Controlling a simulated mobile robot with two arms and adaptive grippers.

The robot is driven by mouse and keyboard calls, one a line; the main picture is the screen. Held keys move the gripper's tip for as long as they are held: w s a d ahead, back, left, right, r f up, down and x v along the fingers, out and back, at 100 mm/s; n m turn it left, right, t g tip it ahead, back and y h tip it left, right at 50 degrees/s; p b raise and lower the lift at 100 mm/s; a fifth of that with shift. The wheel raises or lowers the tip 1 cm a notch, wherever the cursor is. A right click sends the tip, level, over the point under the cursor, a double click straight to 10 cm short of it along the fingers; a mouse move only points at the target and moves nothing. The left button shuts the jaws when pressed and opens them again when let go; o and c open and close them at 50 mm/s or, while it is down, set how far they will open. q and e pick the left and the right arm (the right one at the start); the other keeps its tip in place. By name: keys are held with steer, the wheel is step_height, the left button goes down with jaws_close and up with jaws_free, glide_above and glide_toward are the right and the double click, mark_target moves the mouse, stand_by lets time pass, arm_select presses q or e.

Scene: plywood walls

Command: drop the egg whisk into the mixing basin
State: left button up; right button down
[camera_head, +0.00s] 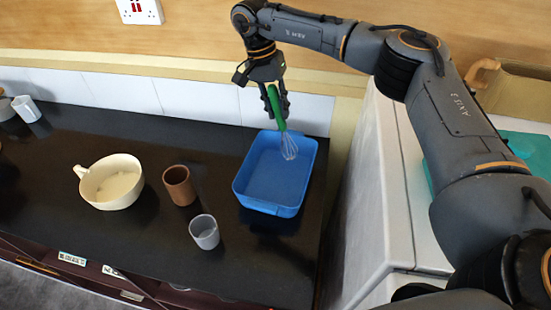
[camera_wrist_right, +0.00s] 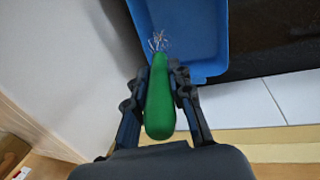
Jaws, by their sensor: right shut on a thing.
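The egg whisk (camera_head: 280,118) has a green handle and a wire head, and it hangs head-down. My right gripper (camera_head: 275,98) is shut on its handle. In the right wrist view the green handle (camera_wrist_right: 160,100) lies between the two fingers of the gripper (camera_wrist_right: 162,95), and the wires point toward the basin. The mixing basin (camera_head: 266,207) is a blue rectangular tub on the dark counter, and it appears empty. The whisk's wires (camera_head: 289,147) show over the basin's far part in the head view. The basin also shows in the right wrist view (camera_wrist_right: 200,35). My left gripper is out of view.
A white appliance (camera_head: 368,200) stands to the right. White tiles and a wall socket (camera_head: 139,10) are behind.

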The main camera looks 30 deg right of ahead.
mark_target(277, 119)
steer(key=f+b, duration=0.1)
steer(key=s+f+b, duration=0.1)
steer(key=f, duration=0.1)
steer(key=shift+a+b, duration=0.2)
steer(key=shift+b, duration=0.15)
steer(key=shift+w+d+f+b, duration=0.15)
steer(key=shift+f+b, duration=0.3)
steer(key=shift+f, duration=0.25)
steer(key=shift+w+a+f+b, duration=0.1)
steer(key=shift+w+f+b, duration=0.05)
steer(key=shift+f+b, duration=0.4)
steer(key=c, duration=1.2)
jaws_free()
steer(key=shift+s, duration=0.1)
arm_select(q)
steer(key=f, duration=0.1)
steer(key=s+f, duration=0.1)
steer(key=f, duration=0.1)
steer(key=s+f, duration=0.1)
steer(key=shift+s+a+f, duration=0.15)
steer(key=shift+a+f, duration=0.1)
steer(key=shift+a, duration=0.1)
arm_select(e)
steer(key=shift+o, duration=0.5)
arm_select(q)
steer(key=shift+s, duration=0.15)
